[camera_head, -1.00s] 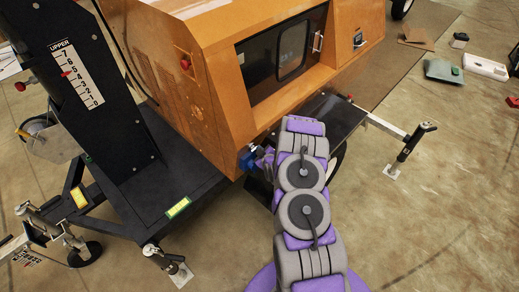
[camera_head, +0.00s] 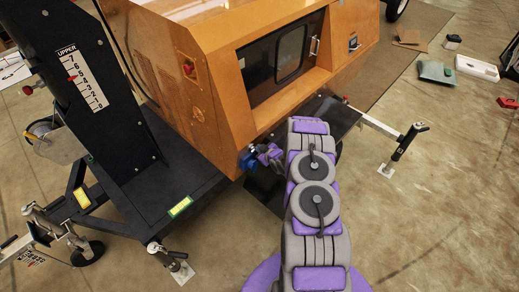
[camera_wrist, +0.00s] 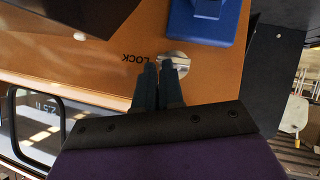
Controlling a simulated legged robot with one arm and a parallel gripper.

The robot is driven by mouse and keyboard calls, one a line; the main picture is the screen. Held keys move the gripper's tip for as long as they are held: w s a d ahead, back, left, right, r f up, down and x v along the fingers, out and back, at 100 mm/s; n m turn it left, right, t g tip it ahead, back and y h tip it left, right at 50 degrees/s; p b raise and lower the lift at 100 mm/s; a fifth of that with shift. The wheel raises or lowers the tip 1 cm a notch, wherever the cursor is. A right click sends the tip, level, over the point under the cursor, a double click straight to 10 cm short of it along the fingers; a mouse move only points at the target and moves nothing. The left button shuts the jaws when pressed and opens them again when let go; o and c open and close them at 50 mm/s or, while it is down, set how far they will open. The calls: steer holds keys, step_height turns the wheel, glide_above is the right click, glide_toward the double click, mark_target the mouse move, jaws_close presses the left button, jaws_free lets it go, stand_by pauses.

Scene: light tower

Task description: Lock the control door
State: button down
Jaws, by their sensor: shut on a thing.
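The orange housing (camera_head: 205,95) of the light tower fills the upper middle of the head view, with a dark glazed panel (camera_head: 262,62) in its side. In the wrist view, a round silver lock (camera_wrist: 175,58) sits on the orange panel (camera_wrist: 110,75) beside the upside-down word LOCK. My gripper (camera_wrist: 160,72) is shut at this lock, its two dark fingers close together. Its fingertips hide the part they grip. In the head view my gripper (camera_head: 264,154) is at the housing's lower corner, right beside a blue fitting (camera_head: 248,161). The blue fitting (camera_wrist: 205,22) also shows just above the lock in the wrist view.
A black mast (camera_head: 95,95) with a numbered scale stands at left on a black deck (camera_head: 165,185). An outrigger leg (camera_head: 408,142) reaches out at right. Several loose items lie on the floor at upper right. The floor at lower right is clear.

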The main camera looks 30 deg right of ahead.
steer(key=shift+d+f, duration=0.1)
steer(key=shift+d, duration=0.15)
steer(key=shift+a, duration=0.1)
stand_by(0.3)
